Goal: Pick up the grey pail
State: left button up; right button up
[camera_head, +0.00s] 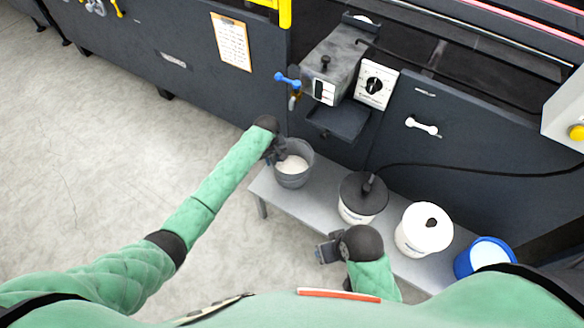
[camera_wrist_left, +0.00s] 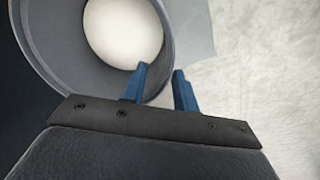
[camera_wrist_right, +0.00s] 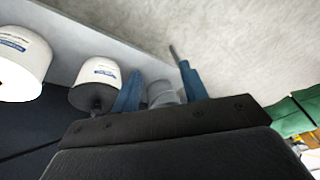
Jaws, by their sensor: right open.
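The grey pail (camera_head: 294,178) stands upright at the left end of a low grey bench, with pale white contents inside. My left gripper (camera_head: 280,156) is at the pail's upper left rim. In the left wrist view, the pail (camera_wrist_left: 62,60) fills the upper left, and the left gripper's blue fingers (camera_wrist_left: 161,78) straddle its rim, one over the inside and one outside. Whether they press on the wall cannot be told. My right gripper (camera_head: 326,252) is open and empty, in front of the bench. The pail also shows far off between its fingers in the right wrist view (camera_wrist_right: 160,92).
On the bench (camera_head: 262,186), right of the pail, stand a black-lidded white tub (camera_head: 361,200), a white tub (camera_head: 423,230) and a blue bucket (camera_head: 484,257). The dark machine (camera_head: 450,125) rises behind, with a motor unit and black cable. The floor at left is clear.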

pick_arm(q)
jog(key=f, duration=0.4)
jog(key=shift+s+p, duration=0.25)
jog(key=shift+p, duration=0.1)
jog(key=shift+f, duration=0.6)
pick_arm(e)
jog(key=shift+s+d+r+g, duration=0.3)
jog(key=shift+s+d+r, duration=0.15)
jog(key=shift+d, duration=0.25)
pick_arm(q)
jog(key=shift+c, duration=0.4)
pick_arm(e)
jog(key=shift+w+a, duration=0.1)
pick_arm(q)
grip_shut()
pick_arm(e)
jog(key=shift+w+a+r, duration=0.1)
jog(key=shift+w+a, duration=0.05)
jog(key=shift+s+d, duration=0.3)
jog(key=shift+w+a, duration=0.2)
jog(key=shift+a, duration=0.1)
pick_arm(q)
jog(key=shift+d, duration=0.1)
pick_arm(e)
jog(key=shift+d, duration=0.1)
